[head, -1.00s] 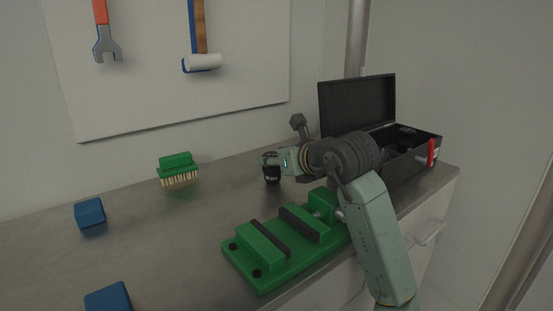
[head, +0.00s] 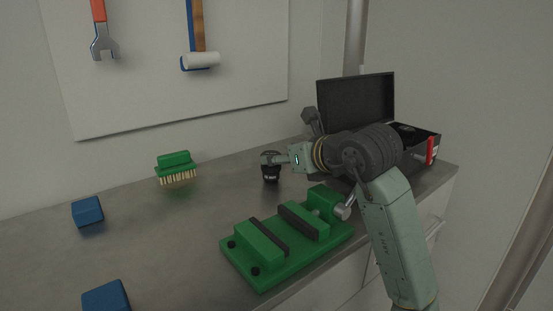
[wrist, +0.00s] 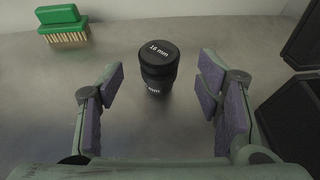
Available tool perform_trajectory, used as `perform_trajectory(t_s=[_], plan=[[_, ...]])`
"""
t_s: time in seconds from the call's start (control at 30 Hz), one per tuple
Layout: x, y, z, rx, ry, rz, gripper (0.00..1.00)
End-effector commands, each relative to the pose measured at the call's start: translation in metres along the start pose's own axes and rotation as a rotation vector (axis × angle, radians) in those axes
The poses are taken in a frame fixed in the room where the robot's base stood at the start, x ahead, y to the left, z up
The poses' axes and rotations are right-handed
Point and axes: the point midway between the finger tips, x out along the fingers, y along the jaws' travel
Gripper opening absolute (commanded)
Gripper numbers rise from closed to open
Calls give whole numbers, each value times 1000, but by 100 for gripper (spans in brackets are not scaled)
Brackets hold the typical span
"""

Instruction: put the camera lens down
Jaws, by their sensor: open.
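The camera lens (wrist: 159,68) is a short black cylinder with white "16 mm" lettering on its top. It stands upright on the grey worktop, and it also shows in the head view (head: 271,172) behind the green vise. In the wrist view my gripper (wrist: 160,88) is open, with its purple-padded fingers spread wide to either side and the lens beyond them, apart from both. In the head view my gripper (head: 270,159) is beside the lens and partly covers its top edge.
A green vise (head: 285,243) lies at the worktop's front. A green brush (head: 176,168) and blue blocks (head: 88,211) (head: 106,297) are to the left. An open black toolbox (head: 357,101) stands behind my arm. The worktop (head: 170,240) left of the vise is clear.

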Motion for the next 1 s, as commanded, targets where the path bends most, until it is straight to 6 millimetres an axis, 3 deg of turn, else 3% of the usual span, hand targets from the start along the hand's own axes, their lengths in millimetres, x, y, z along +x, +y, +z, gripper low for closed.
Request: perform_trajectory(t_s=[0.2, 0.4, 0.87, 1.0], plan=[[-47, 0, -1, -2, -2, -3, 59], [-72, 0, 0, -1, -1, -2, 59], [-77, 1, 0, -1, -1, 3, 59], [-74, 11, 4, -7, -11, 33, 59]])
